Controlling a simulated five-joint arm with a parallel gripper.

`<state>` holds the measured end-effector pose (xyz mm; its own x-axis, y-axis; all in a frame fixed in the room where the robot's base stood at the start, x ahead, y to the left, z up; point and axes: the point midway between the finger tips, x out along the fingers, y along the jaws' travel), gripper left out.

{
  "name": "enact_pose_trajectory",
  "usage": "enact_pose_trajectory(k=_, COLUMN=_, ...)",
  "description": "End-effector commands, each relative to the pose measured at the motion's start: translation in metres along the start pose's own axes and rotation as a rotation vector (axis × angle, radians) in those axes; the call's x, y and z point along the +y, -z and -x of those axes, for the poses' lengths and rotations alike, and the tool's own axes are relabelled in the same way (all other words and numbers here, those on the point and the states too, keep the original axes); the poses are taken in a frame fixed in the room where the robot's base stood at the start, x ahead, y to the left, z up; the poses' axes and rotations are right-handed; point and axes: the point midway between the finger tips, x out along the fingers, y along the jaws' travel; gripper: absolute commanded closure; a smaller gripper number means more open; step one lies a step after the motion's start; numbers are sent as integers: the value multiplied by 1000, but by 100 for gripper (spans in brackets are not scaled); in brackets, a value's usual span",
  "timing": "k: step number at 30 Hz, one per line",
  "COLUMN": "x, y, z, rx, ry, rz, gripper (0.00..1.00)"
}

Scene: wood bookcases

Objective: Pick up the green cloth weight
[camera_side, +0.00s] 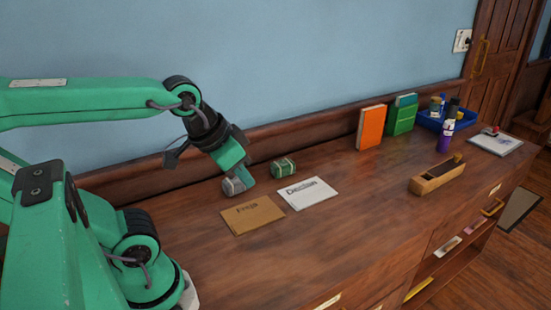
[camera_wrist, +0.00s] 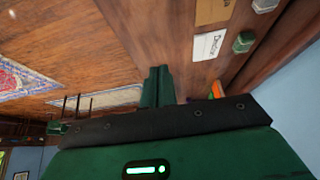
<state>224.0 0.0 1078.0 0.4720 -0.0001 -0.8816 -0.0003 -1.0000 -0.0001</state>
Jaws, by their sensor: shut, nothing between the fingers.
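The green cloth weight (camera_side: 283,167), a small rounded block with a pale band, lies on the wooden cabinet top near the wall. It also shows in the wrist view (camera_wrist: 243,42), right of the fingers. A similar grey weight (camera_side: 232,187) lies to its left. My gripper (camera_side: 248,180) points down between the two weights in the side view, close to the grey one; I cannot tell whether it touches it. In the wrist view my gripper's fingers (camera_wrist: 158,72) are together and empty, apart from the green weight.
A brown card (camera_side: 252,215) and a white card (camera_side: 307,193) lie in front of the weights. Orange (camera_side: 370,127) and green books stand at the wall. The front middle is clear.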

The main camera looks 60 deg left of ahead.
Motion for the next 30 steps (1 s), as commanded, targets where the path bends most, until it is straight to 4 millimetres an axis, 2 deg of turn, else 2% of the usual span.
enact_pose_trajectory(k=10, x=0, y=0, z=0, rx=0, ry=0, rz=0, gripper=100)
enact_pose_trajectory(k=21, x=0, y=0, z=0, rx=0, ry=0, rz=0, gripper=29)
enact_pose_trajectory(k=30, x=0, y=1, z=0, rx=0, ry=0, rz=0, gripper=29)
